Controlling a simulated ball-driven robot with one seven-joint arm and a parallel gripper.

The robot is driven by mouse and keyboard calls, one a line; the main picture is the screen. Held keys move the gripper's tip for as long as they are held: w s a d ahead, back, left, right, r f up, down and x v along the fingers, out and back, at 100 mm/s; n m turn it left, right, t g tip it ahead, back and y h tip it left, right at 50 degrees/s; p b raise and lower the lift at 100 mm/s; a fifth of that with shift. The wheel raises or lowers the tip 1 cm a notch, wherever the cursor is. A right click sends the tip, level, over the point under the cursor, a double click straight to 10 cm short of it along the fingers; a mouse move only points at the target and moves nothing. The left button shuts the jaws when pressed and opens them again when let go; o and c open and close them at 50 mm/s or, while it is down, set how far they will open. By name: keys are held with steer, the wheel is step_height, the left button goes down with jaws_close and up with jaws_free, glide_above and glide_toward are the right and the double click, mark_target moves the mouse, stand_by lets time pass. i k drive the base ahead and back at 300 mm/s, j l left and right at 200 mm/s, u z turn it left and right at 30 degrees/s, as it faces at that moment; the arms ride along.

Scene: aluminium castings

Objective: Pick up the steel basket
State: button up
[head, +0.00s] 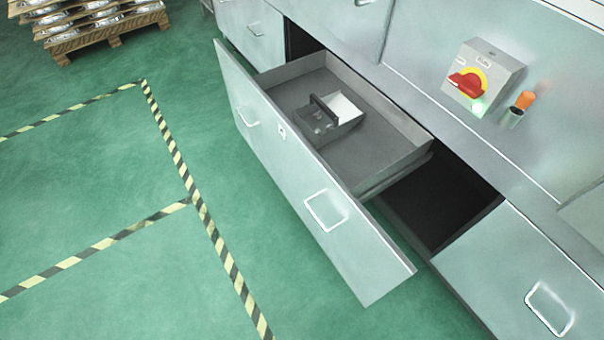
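A small grey open carrier (343,131) with a dark raised bar across its middle sits in the pulled-out drawer (385,142). It is the only basket-like thing in view, so I take it as the steel basket. It stands upright on the drawer floor, towards the drawer's far left end. One side of it shows a bright white surface, and the other side holds small grey things too small to make out. My gripper is not in view, and nothing touches the basket.
The open drawer's front panel (300,180) juts over the green floor (90,200). A cabinet with a red-and-yellow switch box (484,77) stands behind it. Another drawer (520,275) is at lower right. A loaded pallet (105,30) stands at upper left. Striped tape marks the clear floor.

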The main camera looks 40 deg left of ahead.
mark_target(337, 109)
steer(key=i+j, duration=0.1)
steer(key=j, duration=0.75)
steer(key=i+j, duration=0.1)
steer(key=j, duration=0.75)
steer(key=i+j+z, duration=0.1)
steer(key=j, duration=0.8)
steer(key=i+j, duration=0.1)
steer(key=j, duration=1.6)
steer(key=i, duration=1.05)
